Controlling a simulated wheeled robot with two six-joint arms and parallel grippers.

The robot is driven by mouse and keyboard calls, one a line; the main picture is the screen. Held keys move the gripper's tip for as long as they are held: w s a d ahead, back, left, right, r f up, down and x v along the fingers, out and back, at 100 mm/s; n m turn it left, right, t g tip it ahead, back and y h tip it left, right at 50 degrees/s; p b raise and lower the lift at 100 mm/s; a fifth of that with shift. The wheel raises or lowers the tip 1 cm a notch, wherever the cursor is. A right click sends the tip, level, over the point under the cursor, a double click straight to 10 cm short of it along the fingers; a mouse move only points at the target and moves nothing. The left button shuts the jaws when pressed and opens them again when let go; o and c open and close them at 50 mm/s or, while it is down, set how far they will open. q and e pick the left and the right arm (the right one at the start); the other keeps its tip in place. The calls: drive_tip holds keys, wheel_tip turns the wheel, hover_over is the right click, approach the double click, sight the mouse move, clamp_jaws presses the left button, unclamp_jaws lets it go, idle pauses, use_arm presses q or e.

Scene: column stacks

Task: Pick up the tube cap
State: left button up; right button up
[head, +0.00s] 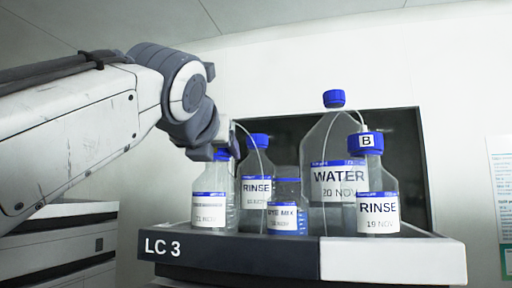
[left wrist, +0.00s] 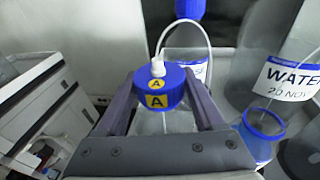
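The tube cap is a blue cap (left wrist: 160,90) with yellow A labels and a white tube fitting on top. In the left wrist view it sits between the two fingers of my left gripper (left wrist: 161,78), which look to touch its sides. In the head view my left gripper (head: 220,152) reaches down over the leftmost bottle (head: 209,209), with a bit of blue showing beside the fingers. Clear glass shows below the cap; whether the cap rests on the bottle neck is hidden. My right gripper is in neither view.
The bottles stand close together on the LC 3 tray (head: 393,261). They include a RINSE bottle (head: 256,191), a small DYE MIX bottle (head: 287,217), a tall WATER bottle (head: 336,182) and a RINSE bottle with cap B (head: 377,209). Thin tubes rise among them.

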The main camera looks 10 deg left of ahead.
use_arm(q)
drive_tip(key=shift+c, duration=0.5)
drive_tip(key=shift+r, duration=0.15)
wheel_tip(320, 180, up, 8)
drive_tip(key=p, duration=0.3)
drive_tip(key=shift+r, duration=0.85)
